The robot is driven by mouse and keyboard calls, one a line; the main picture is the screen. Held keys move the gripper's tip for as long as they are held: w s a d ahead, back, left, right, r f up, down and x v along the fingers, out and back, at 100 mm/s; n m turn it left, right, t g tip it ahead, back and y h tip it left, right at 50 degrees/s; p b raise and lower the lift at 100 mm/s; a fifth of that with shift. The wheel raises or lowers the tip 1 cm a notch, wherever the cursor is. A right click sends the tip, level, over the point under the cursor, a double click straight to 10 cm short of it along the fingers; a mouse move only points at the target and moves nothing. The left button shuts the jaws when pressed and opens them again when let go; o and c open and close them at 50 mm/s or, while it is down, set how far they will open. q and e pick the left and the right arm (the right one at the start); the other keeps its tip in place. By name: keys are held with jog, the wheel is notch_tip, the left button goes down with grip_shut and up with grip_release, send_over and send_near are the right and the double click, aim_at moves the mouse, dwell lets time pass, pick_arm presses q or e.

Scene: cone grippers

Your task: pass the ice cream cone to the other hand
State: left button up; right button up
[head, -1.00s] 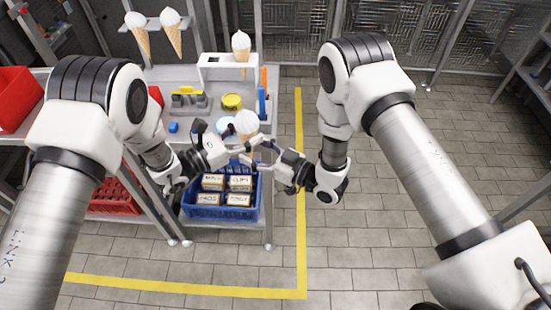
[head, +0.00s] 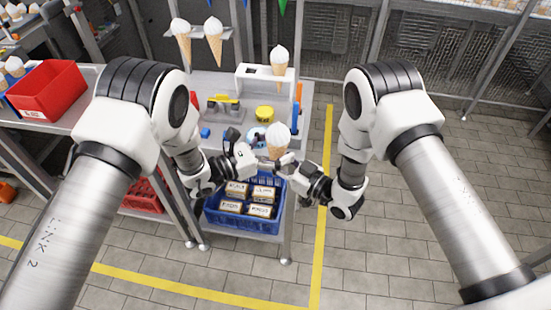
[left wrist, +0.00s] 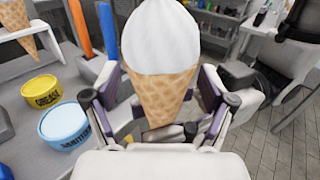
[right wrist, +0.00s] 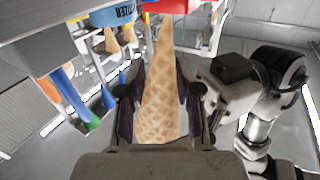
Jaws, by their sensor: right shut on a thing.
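The ice cream cone (head: 277,137), a white scoop on a tan waffle cone, is held upright between my two grippers above the blue crate. My right gripper (head: 287,168) is shut on the waffle part; the right wrist view shows the cone (right wrist: 160,105) between its fingers. My left gripper (head: 264,163) is at the cone from the left. In the left wrist view its fingers (left wrist: 163,110) stand either side of the cone (left wrist: 160,92), with gaps visible, so it looks open around it. The cone's tip is hidden in the head view.
Other cones stand in a rack (head: 198,33) and in a white holder (head: 262,74) at the back of the bench. A yellow tub (head: 265,114) and a blue tub lie behind the grippers. A blue crate (head: 237,222) of boxes sits below. Floor to the right is clear.

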pick_arm(q)
jog(key=v, duration=1.1)
jog(key=s+a+f+m+g+y, duration=0.3)
jog(key=s+a+f+g+y, duration=0.15)
jog(key=s+f, duration=0.35)
jog(key=s+a+f+m+g+y, duration=0.35)
jog(key=s+f+g, duration=0.25)
jog(key=s+f, duration=0.25)
jog(key=s+a+f+m+t+y, duration=0.1)
jog(key=s+a+f+m+y, duration=0.1)
jog(key=s+a+m+y, duration=0.45)
jog(key=s+a+f+m+y, duration=0.15)
jog(key=a+m+y, duration=0.25)
jog(key=a, duration=0.5)
jog(key=shift+s+d+f+m+t+h, duration=0.2)
jog(key=shift+s+d+m+t+h, duration=0.2)
jog(key=shift+s+m, duration=0.4)
jog(key=shift+s+d+f+m+t+h, duration=0.3)
jog(key=shift+s+d+m, duration=0.2)
jog(key=shift+m, duration=0.5)
jog(key=shift+s+d+f+m+t+h, duration=0.15)
jog(key=shift+s+d+m+t+h, duration=0.35)
jog(key=shift+m, duration=0.4)
